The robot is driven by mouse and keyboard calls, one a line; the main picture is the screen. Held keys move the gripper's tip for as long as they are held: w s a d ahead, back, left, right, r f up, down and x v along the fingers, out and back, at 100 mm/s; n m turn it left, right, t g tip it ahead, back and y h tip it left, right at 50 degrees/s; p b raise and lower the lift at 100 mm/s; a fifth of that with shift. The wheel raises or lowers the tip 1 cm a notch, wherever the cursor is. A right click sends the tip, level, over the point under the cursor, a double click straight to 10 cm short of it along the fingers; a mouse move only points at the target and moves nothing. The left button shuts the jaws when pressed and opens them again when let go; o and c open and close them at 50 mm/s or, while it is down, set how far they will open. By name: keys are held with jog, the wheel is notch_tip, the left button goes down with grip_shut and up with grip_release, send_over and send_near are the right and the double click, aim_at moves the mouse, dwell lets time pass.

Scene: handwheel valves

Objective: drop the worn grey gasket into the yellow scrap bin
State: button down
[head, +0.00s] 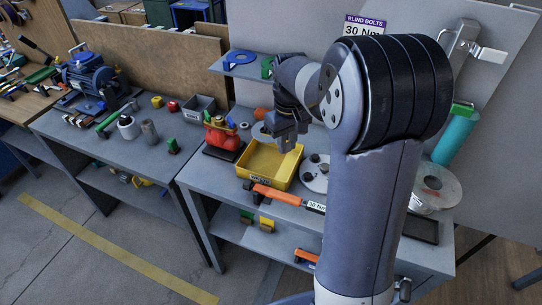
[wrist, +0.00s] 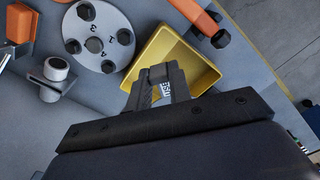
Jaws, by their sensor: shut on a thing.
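The yellow scrap bin (head: 266,163) stands open on the bench in the head view. It also shows in the wrist view (wrist: 197,68), just beyond my fingers. My gripper (head: 288,141) is above the bin's back right part, pointing down. In the wrist view my gripper (wrist: 158,80) is shut on a small grey thing, which I take to be the worn grey gasket. Little of it shows between the fingertips, and its outline is mostly hidden. A pale printed label shows between the fingers.
A grey round flange with bolts (wrist: 98,37) lies beside the bin. An orange-handled torque wrench (head: 276,194) lies in front of it. A teal cylinder (head: 455,136) stands at the right.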

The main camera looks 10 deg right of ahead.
jog(key=f, duration=0.1)
jog(key=w+d+f+p, duration=0.1)
jog(key=w+f, duration=0.1)
jog(key=shift+w+d+f+p, duration=0.1)
jog(key=shift+d+f+p, duration=0.05)
jog(key=shift+d+p, duration=0.15)
notch_tip(320, 180, down, 6)
jog(key=b, duration=0.4)
jog(key=shift+b, duration=0.35)
jog(key=c, duration=1.2)
grip_release()
notch_tip(320, 180, up, 11)
jog(key=shift+f, duration=0.2)
